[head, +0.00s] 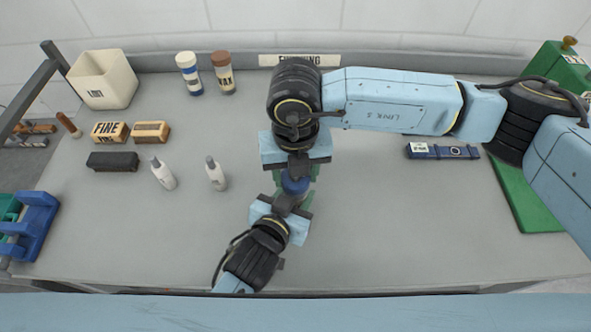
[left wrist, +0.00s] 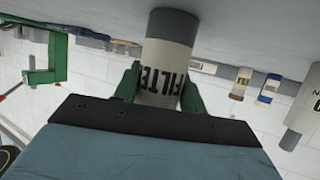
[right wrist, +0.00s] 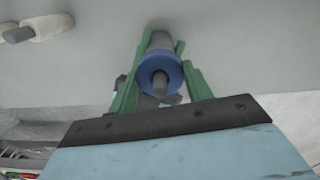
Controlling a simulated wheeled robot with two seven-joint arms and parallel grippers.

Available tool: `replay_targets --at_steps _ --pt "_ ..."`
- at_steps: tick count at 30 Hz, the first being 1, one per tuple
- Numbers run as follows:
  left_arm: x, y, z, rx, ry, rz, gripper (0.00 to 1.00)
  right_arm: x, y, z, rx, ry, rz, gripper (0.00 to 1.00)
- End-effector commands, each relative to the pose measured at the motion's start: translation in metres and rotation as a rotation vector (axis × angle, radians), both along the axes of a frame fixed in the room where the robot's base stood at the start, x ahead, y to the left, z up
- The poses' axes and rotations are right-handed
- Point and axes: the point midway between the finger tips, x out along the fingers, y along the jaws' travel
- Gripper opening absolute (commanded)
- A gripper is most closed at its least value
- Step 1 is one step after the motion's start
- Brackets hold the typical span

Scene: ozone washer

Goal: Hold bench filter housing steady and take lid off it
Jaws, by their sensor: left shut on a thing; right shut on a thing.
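The bench filter housing (left wrist: 172,45) stands on the bench, cream with a dark grey band and FILTER lettering in the left wrist view, where the picture is upside down. My left gripper (left wrist: 160,95) is shut on its body, a green finger on each side. Its blue lid (right wrist: 158,70) with a grey centre knob shows in the right wrist view, between the green fingers of my right gripper (right wrist: 160,78), shut on it from above. In the head view the blue lid (head: 294,184) shows between both grippers; most of the body is hidden. I cannot tell whether the lid is apart from the body.
Two white bottles (head: 216,174) stand left of the grippers. Sanding blocks (head: 110,132), a cream bin (head: 103,80) and two jars (head: 188,73) are farther left and back. A blue strap-like item (head: 443,152) and a green mat (head: 527,195) lie right. The front centre-right bench is clear.

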Motion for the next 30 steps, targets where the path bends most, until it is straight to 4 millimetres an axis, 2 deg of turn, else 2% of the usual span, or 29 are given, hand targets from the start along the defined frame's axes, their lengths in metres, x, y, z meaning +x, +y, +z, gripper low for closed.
replay_targets --at_steps 3,6,16,17,21,30 --pt "-0.0001 0.0000 -0.0002 0.000 0.000 0.000 0.00 0.0001 -0.0002 0.0004 -0.001 0.000 0.154 0.22" --pt "-0.0001 0.0000 -0.0002 0.000 0.000 0.000 0.00 0.0000 -0.0001 0.0006 0.000 0.000 0.227 0.22" --pt "0.0000 0.0000 -0.0002 0.000 0.001 0.000 0.00 0.0000 0.0001 0.0004 0.000 0.000 0.254 0.22" --pt "0.0000 0.0000 -0.0002 0.000 0.001 0.000 0.00 0.0000 0.0001 0.0004 0.000 0.000 0.253 0.51" --pt "-0.0001 0.0000 -0.0002 0.000 0.001 0.000 0.00 -0.0001 0.0001 0.0004 0.000 0.000 0.252 0.69" --pt "-0.0001 0.0000 -0.0002 0.000 0.000 0.000 0.00 0.0000 0.0001 0.0009 0.000 0.000 0.252 0.71"
